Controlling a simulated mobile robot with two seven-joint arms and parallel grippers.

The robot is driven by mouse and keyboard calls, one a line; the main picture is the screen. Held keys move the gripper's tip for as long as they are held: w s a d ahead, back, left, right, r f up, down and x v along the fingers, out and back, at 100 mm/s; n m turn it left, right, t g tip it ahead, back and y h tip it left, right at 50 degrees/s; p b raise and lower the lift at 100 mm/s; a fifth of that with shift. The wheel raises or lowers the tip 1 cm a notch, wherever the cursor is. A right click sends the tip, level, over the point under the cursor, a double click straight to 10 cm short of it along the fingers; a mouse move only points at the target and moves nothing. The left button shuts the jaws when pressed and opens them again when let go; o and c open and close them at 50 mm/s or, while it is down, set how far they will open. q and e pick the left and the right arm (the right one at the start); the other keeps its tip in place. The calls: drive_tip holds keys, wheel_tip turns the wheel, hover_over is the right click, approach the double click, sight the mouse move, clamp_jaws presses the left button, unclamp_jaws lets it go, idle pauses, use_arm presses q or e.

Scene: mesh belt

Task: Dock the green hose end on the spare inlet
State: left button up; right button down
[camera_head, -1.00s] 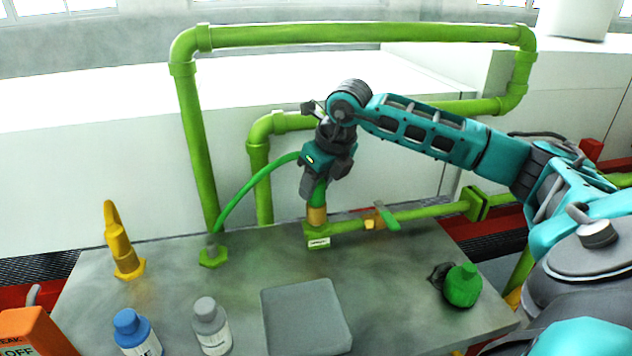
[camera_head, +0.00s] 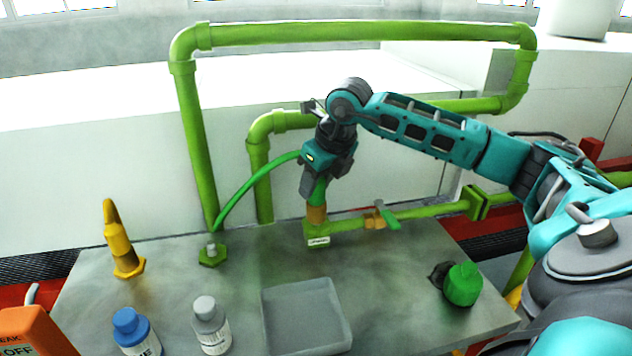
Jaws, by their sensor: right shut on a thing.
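The green hose (camera_head: 243,189) arches from a green base fitting (camera_head: 212,254) on the table up to my right gripper (camera_head: 314,187). My right gripper points down and is shut on the green hose end (camera_head: 319,191). The hose end stands upright over the brass collar of the spare inlet (camera_head: 317,214), a green pipe stub with a small white label. The end appears to meet the collar, but I cannot tell how far it is seated. My left gripper is not in view.
A valve with a green handle (camera_head: 389,217) sits on the pipe right of the inlet. A grey tray (camera_head: 306,317), blue-capped bottle (camera_head: 136,334), grey-capped bottle (camera_head: 210,327), yellow cone-like fitting (camera_head: 121,248) and green rounded object (camera_head: 462,285) stand on the table. Green pipes frame the back.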

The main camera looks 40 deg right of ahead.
drive_tip(key=shift+f+b, duration=0.55)
drive_tip(key=shift+f, duration=0.05)
drive_tip(key=c, duration=1)
unclamp_jaws()
drive_tip(key=shift+p+v, duration=0.65)
drive_tip(key=shift+v, duration=0.5)
drive_tip(key=p+v, duration=0.3)
drive_tip(key=v, duration=0.5)
drive_tip(key=shift+s+r, duration=0.15)
drive_tip(key=shift+r, duration=0.2)
